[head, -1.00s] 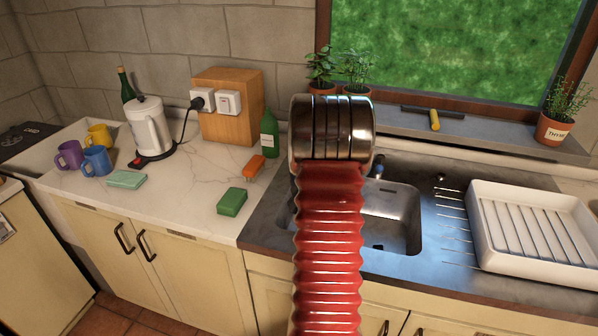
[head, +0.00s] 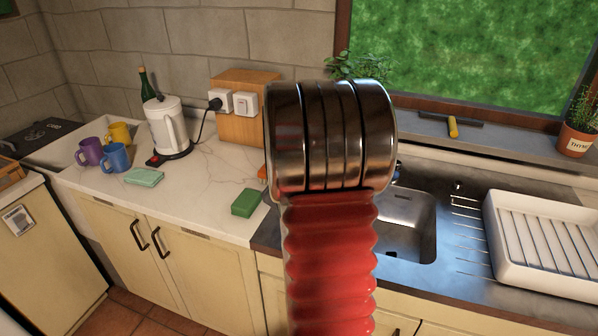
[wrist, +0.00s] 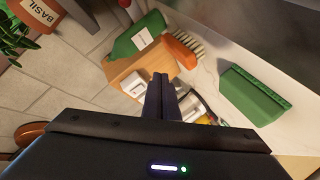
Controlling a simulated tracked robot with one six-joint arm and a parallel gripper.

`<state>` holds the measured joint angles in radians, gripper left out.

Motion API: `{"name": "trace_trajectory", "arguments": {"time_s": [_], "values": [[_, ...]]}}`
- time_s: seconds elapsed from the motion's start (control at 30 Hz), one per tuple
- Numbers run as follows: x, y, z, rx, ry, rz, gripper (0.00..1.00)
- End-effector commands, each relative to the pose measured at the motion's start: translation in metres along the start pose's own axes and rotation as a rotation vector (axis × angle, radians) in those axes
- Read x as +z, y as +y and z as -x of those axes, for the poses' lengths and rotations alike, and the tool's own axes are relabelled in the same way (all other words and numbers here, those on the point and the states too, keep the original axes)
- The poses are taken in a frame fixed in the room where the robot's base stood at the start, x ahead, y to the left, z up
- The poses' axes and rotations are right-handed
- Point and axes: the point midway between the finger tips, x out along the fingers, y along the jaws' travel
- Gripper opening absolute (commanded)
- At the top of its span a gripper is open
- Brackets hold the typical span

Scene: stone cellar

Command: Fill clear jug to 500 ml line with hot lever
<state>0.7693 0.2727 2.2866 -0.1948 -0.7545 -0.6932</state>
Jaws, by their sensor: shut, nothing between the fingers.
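My gripper (wrist: 160,98) shows in the wrist view with its two dark fingers together and nothing between them. It is over the counter near a green bottle and a brush. In the head view my own arm covers the middle, including the area behind the sink, so my gripper does not show there. The steel sink (head: 410,225) is partly visible right of the arm, and its basin looks empty where seen. A small dark and blue piece (head: 398,172) shows at the arm's edge; I cannot tell if it belongs to the tap. I see no clear jug, and no hot lever that I can identify.
A white kettle (head: 165,125), several mugs (head: 116,157), a green sponge (head: 246,202) and a wooden box (head: 240,130) with sockets stand on the left counter. A white drying rack (head: 545,240) is at right. The wrist view shows a green bottle (wrist: 138,37) and an orange brush (wrist: 183,48).

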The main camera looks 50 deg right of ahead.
Motion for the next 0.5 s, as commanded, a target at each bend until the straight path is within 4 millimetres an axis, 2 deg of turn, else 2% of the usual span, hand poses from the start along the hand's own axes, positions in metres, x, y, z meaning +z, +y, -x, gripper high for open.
{"name": "trace_trajectory", "arguments": {"time_s": [0.03, 0.1, 0.27, 0.5], "values": [[-0.018, -0.006, 0.007, -0.027, -0.001, -0.015, 0.0], [-0.036, -0.016, 0.017, -0.068, -0.015, -0.04, 0.0], [-0.071, -0.041, 0.045, -0.161, -0.054, -0.097, 0.0], [-0.115, -0.077, 0.102, -0.296, -0.122, -0.177, 0.0]]}}
